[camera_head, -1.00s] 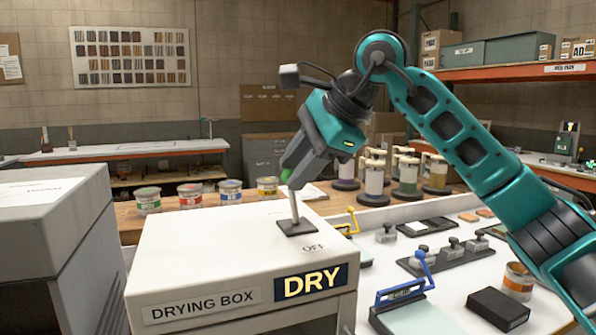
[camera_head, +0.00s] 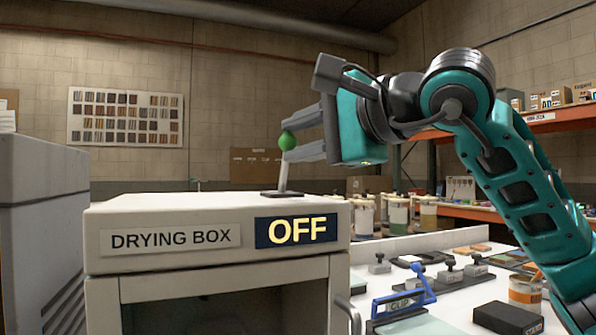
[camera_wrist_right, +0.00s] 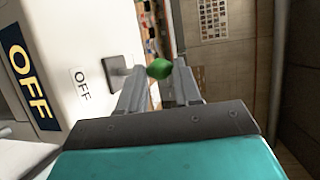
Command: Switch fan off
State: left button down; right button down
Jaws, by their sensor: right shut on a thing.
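The drying box (camera_head: 190,212) stands at front centre in the head view, and its display (camera_head: 297,231) reads "OFF". A lever (camera_head: 282,178) with a green knob (camera_head: 288,141) rises from a dark plate on its top. It looks nearly upright in the head view. My right gripper (camera_head: 291,137) reaches in from the right, roughly level, its fingers shut on the green knob. The right wrist view shows the knob (camera_wrist_right: 159,68) between the fingertips, beside an "OFF" mark (camera_wrist_right: 80,84) on the box top. My left gripper is out of view.
A white bench (camera_head: 400,272) to the right carries a blue-handled clip (camera_head: 404,300), a black block (camera_head: 508,318) and a can (camera_head: 525,292). Several jars (camera_head: 398,212) stand behind the box. A grey cabinet (camera_head: 40,240) is close on the left.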

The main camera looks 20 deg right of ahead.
jog(key=shift+s+f+t+b, duration=0.3)
jog(key=shift+f+t+b, duration=0.25)
jog(key=shift+b, duration=0.3)
jog(key=shift+s+n+t+b, duration=0.25)
jog(key=shift+n+b, duration=0.15)
jog(key=shift+b, duration=0.2)
jog(key=shift+r, duration=0.1)
jog(key=c, duration=0.8)
grip_release()
jog(key=shift+o, duration=0.2)
jog(key=v, duration=1.2)
jog(key=shift+s+d+f, duration=0.25)
jog(key=shift+s+d, duration=0.05)
